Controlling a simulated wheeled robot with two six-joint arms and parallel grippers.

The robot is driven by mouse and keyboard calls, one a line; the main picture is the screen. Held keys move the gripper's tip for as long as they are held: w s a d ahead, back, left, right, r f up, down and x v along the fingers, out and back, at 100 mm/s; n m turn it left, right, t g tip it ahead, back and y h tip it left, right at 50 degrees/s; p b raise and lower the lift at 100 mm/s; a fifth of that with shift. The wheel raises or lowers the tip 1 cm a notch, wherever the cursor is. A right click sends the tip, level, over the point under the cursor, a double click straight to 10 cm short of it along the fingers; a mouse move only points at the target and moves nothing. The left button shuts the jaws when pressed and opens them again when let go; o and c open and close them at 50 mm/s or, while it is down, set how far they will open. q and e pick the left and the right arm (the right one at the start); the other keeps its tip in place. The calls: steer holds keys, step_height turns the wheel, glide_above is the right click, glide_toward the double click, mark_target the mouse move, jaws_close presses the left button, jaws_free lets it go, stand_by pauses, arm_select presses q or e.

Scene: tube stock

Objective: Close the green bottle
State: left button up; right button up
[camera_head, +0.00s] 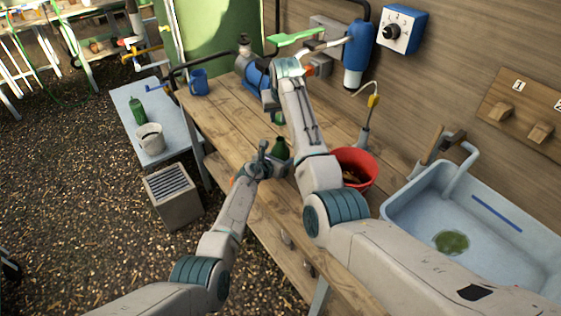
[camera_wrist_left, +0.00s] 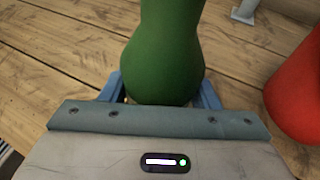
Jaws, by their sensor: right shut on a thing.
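A green bottle (camera_head: 280,149) stands by the front edge of the wooden bench, in front of my right forearm. My left gripper (camera_head: 265,160) is at it. In the left wrist view the bottle (camera_wrist_left: 163,50) fills the space between the blue fingers, which lie on both its sides. I cannot tell whether they press on it. The bottle's mouth is out of that view. My right gripper (camera_head: 288,67) is raised over the back of the bench, well away from the bottle. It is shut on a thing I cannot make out.
A red bucket (camera_head: 368,160) stands right of the bottle; it also shows in the left wrist view (camera_wrist_left: 297,95). A blue mug (camera_head: 198,83) stands at the bench's far left. A pale blue sink (camera_head: 405,210) is at the right. A green flat thing (camera_head: 292,39) shows near my right gripper.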

arm_select(q)
steer(key=shift+c, duration=1.1)
arm_select(e)
glide_above(280, 139)
steer(key=s, duration=0.2)
steer(key=shift+d+f, duration=0.15)
steer(key=shift+f, duration=2.3)
steer(key=shift+f, duration=0.9)
steer(key=shift+f, duration=0.55)
arm_select(q)
jaws_close()
arm_select(e)
steer(key=m+h, duration=0.1)
steer(key=m, duration=0.2)
steer(key=m+h, duration=0.1)
steer(key=m, duration=0.2)
steer(key=m+h, duration=0.1)
steer(key=m, duration=0.2)
steer(key=shift+w+a+m+g+h, duration=0.1)
steer(key=shift+a+m+g+h, duration=0.2)
steer(key=shift+a+m+g, duration=0.1)
